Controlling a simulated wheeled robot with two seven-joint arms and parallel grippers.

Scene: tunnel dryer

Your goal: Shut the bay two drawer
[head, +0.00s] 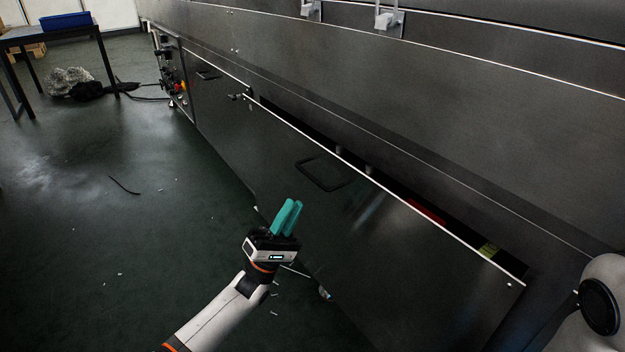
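The drawer (400,262) is a wide dark panel at the lower right in the head view. It stands out from the dryer, with a dark gap along its top edge. A black loop handle (323,173) is on its front. Which bay number it has cannot be read. My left gripper (294,202) has teal fingers that lie together with nothing visible between them. It is in front of the panel, below the handle; whether it touches the panel cannot be told. My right gripper is not in view.
Red and yellow-green items (489,249) show inside the gap. The dark dryer body (450,110) rises behind. A table (50,36) with a blue bin (67,21) stands far left. The floor (110,230) at left is mostly clear, with scraps.

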